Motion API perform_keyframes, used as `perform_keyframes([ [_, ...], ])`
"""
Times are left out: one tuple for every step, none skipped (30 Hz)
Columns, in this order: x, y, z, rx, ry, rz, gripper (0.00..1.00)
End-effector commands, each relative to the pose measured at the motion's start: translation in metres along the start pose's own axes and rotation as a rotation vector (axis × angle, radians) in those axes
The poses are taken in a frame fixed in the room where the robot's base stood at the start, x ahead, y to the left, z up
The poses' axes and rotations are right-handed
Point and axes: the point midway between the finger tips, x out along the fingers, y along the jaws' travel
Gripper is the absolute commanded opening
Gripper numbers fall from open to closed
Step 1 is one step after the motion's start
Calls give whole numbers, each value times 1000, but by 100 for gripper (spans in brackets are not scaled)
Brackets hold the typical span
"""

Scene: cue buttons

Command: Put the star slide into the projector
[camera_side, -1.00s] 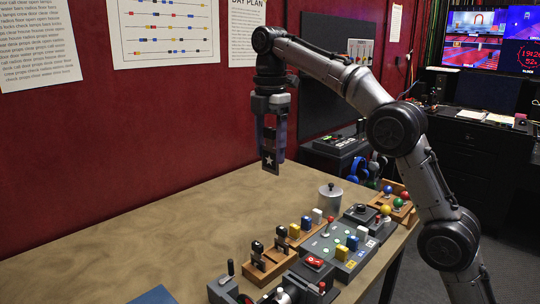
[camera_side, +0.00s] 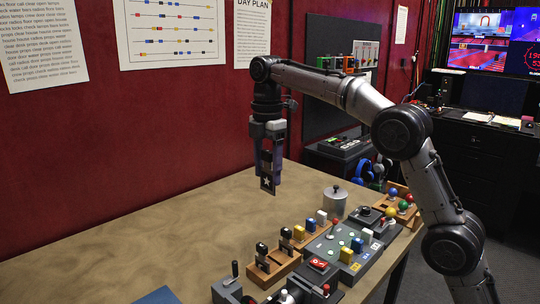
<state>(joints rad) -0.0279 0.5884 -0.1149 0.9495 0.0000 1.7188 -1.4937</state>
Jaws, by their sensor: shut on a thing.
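The star slide (camera_side: 267,183) is a dark plate with a white star, hanging upright below my gripper (camera_side: 267,171). My gripper is shut on its upper part, in the air above the table's back part, left of the grey lidded pot. A wooden rack (camera_side: 271,277) near the front holds two more dark slides (camera_side: 262,256) standing upright.
A grey button panel (camera_side: 333,247) with yellow and blue blocks stands right of the rack. A grey lidded pot (camera_side: 334,203) stands behind it. Coloured balls on a wooden stand (camera_side: 404,208) are at the right. The table's left side (camera_side: 150,245) is mostly bare.

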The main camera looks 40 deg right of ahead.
Motion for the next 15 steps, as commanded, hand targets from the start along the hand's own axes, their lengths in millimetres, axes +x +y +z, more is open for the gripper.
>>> perform_keyframes([
  [7,-4,-2,1,0,-3,5],
  [12,-6,-3,2,0,-4,5],
  [19,-10,-5,3,0,-4,5],
  [24,-13,-6,4,0,-4,5],
  [29,-16,-8,5,0,-3,5],
  [35,-21,-9,6,0,-3,5],
  [40,-24,-10,6,0,-2,5],
  [45,-28,-11,6,0,-1,5],
  [52,-34,-13,5,0,-2,5],
  [56,-39,-14,5,0,-1,5],
  [61,-44,-15,4,0,-2,5],
  [67,-51,-17,3,0,-1,5],
  [72,-57,-18,3,0,-1,5],
  [76,-63,-19,1,0,0,5],
  [82,-71,-20,0,0,0,5],
])
